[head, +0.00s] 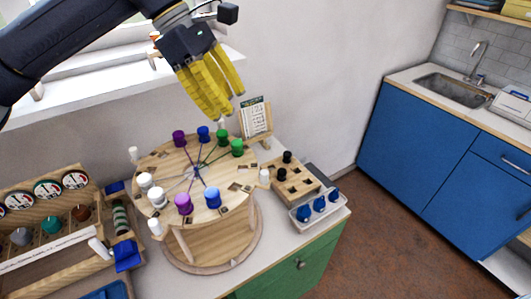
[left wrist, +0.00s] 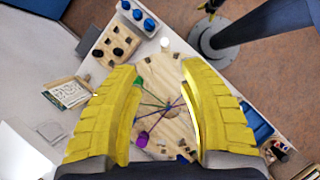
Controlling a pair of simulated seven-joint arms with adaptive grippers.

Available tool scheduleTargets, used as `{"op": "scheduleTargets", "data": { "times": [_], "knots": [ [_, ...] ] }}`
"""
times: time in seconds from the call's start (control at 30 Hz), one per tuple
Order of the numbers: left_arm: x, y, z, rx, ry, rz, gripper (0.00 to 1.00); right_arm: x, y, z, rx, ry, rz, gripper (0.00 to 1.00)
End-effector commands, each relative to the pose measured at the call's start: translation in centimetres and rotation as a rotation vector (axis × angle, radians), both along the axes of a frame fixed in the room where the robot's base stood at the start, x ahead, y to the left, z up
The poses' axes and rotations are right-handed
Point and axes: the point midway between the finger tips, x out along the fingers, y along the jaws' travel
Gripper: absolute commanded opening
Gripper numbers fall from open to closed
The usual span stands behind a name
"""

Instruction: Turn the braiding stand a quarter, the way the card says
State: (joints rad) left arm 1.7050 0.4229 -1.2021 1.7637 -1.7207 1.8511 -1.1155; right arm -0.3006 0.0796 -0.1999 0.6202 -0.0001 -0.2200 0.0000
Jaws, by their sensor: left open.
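The braiding stand (head: 222,178) has a round wooden top on a round base. Purple (head: 179,139), blue (head: 203,133), green (head: 237,148) and white (head: 157,196) bobbins sit around its rim, their threads meeting near the middle. White pegs (head: 155,227) stand at its edge. The card (head: 254,115) leans on a wooden holder behind the stand; its marks are too small to read. My left gripper (head: 230,103), with yellow fingers, is open and empty above the stand's far side. In the left wrist view the stand top (left wrist: 165,112) shows between the fingers.
A wooden block (head: 297,186) with black bobbins and a white tray (head: 330,212) with blue bobbins lie right of the stand. A wooden rack (head: 70,245) with dials and spools stands left, close to the stand. The white wall is behind.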

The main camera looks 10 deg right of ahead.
Motion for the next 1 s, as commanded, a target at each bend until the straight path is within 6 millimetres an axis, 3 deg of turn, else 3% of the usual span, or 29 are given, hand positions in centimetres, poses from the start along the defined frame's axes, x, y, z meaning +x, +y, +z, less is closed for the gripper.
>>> {"op": "scheduleTargets", "data": {
  "times": [0.1,0.47,1.0],
  "knots": [
    [-0.3,-0.4,-1.9,0.066,-0.001,-0.011,0.41,0.0,0.0,0.0,0.0,0.0,0.0,1.0],
    [-0.9,-1.5,-5.5,0.096,0.0,-0.017,0.41,0.0,0.0,0.0,0.0,0.0,0.0,1.0],
    [-2.4,-4.9,-14.4,0.093,0.001,-0.015,0.41,0.0,0.0,0.0,0.0,0.0,0.0,1.0]
  ]
}}
